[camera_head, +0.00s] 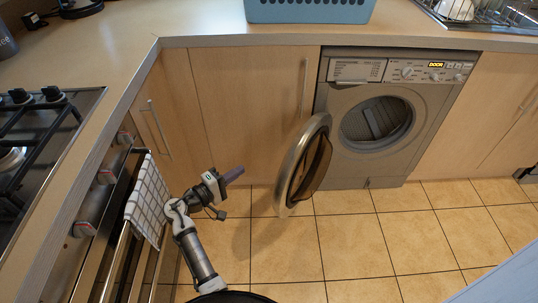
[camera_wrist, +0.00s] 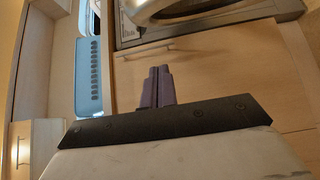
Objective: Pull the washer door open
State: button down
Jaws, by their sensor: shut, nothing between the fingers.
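The grey washer (camera_head: 345,95) stands under the counter between wooden cabinets. Its round door (camera_head: 303,165) is swung wide open to the left, with a metallic rim and a dark centre. The drum opening (camera_head: 377,122) is fully in view. My gripper (camera_head: 236,174) is left of the door and apart from it, shut and empty. In the wrist view my gripper (camera_wrist: 157,78) shows its two purple fingers together. In that view part of the round door (camera_wrist: 180,12) shows at the top edge.
An oven with a checked towel (camera_head: 147,200) on its rail stands close to my arm at the left. A blue basket (camera_head: 308,10) sits on the counter. The tiled floor (camera_head: 345,235) in front of the washer is clear.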

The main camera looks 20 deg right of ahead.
jog(key=d+p, duration=0.2)
jog(key=d, duration=0.9)
jog(key=shift+d+p, duration=0.15)
jog(key=shift+p, duration=0.15)
send_over(302, 177)
jog(key=s+a, duration=0.3)
jog(key=s, duration=0.1)
jog(key=shift+d+p, duration=0.15)
jog(key=shift+p, duration=0.2)
jog(key=b+v, duration=0.2)
jog(key=v, duration=1.1)
jog(key=shift+s+a, duration=0.25)
jog(key=shift+a, duration=0.1)
